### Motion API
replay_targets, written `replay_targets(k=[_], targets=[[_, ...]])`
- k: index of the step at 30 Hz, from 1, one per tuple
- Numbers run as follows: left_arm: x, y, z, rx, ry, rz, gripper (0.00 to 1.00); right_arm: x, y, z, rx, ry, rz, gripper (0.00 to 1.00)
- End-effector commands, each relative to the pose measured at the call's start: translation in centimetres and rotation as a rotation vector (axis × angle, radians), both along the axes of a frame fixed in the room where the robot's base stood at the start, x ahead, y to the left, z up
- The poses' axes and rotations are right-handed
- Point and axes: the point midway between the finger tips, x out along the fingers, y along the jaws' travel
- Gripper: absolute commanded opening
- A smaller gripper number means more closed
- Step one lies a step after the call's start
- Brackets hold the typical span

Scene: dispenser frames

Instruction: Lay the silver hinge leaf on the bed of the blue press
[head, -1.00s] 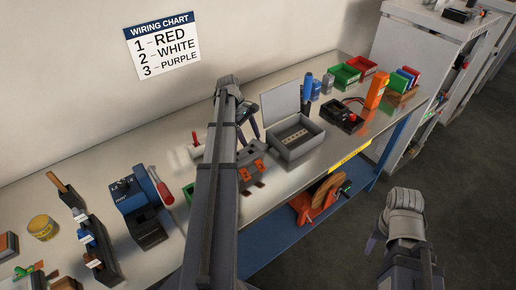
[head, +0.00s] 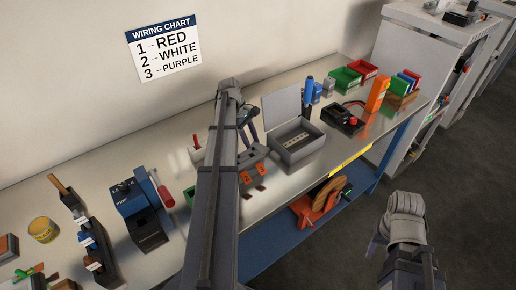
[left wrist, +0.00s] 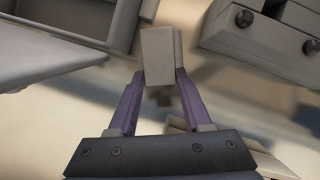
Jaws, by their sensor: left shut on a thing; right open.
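The blue press (head: 130,197) stands on the left part of the bench, with a red-gripped lever on its right. Its dark bed (head: 149,232) faces the front and looks bare. My left gripper (head: 249,123) is above the bench, right of the press and beside the grey open-lidded box. In the left wrist view, my left gripper (left wrist: 158,84) is shut on a pale flat piece, seemingly the silver hinge leaf (left wrist: 157,48). The piece is hidden or too small to make out in the head view. My right gripper (head: 377,245) is open and empty, off the bench front.
The grey box (head: 297,150) has its lid raised. A grey block with orange marks (head: 252,174) lies in front of my left gripper. A yellow tin (head: 42,228) and dark racks stand left of the press. Coloured bins (head: 345,77) fill the back right.

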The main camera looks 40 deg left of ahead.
Motion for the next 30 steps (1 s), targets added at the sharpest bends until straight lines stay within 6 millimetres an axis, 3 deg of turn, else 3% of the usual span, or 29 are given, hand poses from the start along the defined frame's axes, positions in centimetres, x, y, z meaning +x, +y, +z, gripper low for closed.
replay_targets(k=[8, 17, 30], targets=[[0.0, 0.0, 0.2, 0.000, 0.000, 0.000, 0.00, 0.0, 0.0, 0.2, 0.000, 0.000, 0.000, 0.50], [0.0, 0.0, 1.8, 0.000, 0.000, 0.000, 0.00, 0.0, 0.0, 1.8, 0.000, 0.000, 0.000, 0.50], [0.0, 0.0, 7.3, 0.000, 0.000, 0.000, 0.00, 0.0, 0.0, 7.3, 0.000, 0.000, 0.000, 0.50]])
